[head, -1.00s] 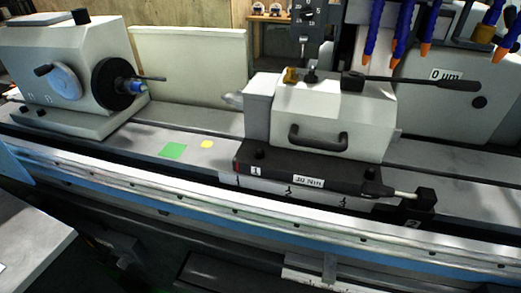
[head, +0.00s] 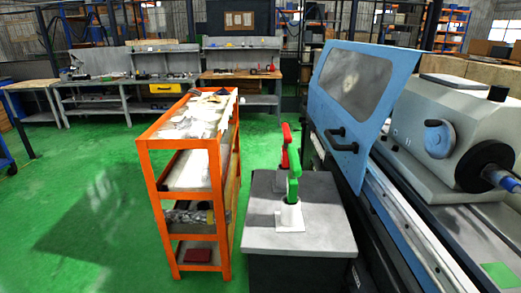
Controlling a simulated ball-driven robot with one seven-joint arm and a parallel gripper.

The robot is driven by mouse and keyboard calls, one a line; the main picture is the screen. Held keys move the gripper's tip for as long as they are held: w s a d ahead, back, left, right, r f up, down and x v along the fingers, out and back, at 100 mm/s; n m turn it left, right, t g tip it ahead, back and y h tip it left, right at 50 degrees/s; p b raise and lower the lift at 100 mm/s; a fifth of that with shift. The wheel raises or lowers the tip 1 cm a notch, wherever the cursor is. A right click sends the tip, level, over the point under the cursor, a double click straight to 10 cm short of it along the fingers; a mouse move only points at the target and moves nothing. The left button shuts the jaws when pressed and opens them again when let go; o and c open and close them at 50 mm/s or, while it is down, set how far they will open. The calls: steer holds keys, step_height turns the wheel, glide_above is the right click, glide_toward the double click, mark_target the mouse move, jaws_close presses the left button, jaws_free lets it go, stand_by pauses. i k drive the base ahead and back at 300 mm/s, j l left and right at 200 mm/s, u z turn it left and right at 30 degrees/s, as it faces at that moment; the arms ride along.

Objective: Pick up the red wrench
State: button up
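A red upright tool (head: 286,145), which looks like the red wrench, stands on the grey-topped cabinet (head: 310,242) in the head view. Its lower part is partly hidden behind a green upright tool (head: 294,168). The green one stands in a white holder (head: 289,216) on the same top. How the red tool is held at its base is hard to see. My gripper is not in view.
An orange shelf cart (head: 160,195) with papers on top stands left of the cabinet. The grinder (head: 440,120) with its blue door (head: 353,105) is close on the right. Workbenches (head: 185,75) line the back. Green floor (head: 75,210) is open at left.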

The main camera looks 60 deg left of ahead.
mark_target(288, 138)
steer(key=u, duration=1.6)
steer(key=i, duration=0.05)
